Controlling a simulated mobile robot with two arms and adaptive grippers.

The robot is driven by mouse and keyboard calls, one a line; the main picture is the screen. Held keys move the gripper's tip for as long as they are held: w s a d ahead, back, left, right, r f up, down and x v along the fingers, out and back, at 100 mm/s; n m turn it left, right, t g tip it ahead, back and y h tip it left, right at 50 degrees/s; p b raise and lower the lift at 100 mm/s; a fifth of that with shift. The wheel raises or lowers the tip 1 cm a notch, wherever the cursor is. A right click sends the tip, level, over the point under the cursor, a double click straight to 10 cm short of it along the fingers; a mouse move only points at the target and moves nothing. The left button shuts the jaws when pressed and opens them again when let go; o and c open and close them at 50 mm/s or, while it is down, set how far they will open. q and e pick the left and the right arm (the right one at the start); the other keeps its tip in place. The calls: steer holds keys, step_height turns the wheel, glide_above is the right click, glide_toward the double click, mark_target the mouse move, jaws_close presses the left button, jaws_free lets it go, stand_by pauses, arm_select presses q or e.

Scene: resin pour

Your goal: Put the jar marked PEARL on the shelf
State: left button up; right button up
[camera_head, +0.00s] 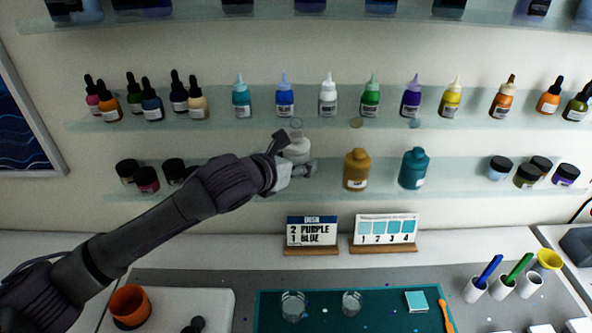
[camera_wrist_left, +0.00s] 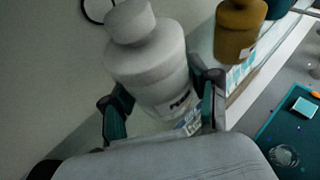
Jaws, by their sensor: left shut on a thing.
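A white jar (camera_head: 296,145) with a white cap is at the lower glass shelf (camera_head: 325,182), left of the gold jar. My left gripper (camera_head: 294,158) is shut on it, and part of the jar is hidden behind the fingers. In the left wrist view the white jar (camera_wrist_left: 148,62) stands between the two dark fingers (camera_wrist_left: 162,98). Dark print shows on its label, too small to read. I cannot tell whether its base touches the shelf. My right gripper is not in view.
A gold jar (camera_head: 357,170) and a teal jar (camera_head: 413,169) stand to the right on the same shelf. Dropper bottles line the shelf above. Small dark-lidded jars stand at both shelf ends. Below are two sign cards (camera_head: 312,233), clear cups (camera_head: 293,306) and a teal mat (camera_head: 330,325).

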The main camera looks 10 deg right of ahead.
mark_target(296, 185)
arm_select(q)
step_height(296, 185, down, 3)
steer(key=shift+d+f+p, duration=0.1)
steer(key=shift+p, duration=0.75)
steer(key=shift+w+f, duration=0.15)
steer(key=shift+f, duration=0.15)
steer(key=shift+f, duration=0.1)
steer(key=o, duration=1.4)
steer(key=shift+f, duration=0.1)
steer(key=shift+o, duration=0.2)
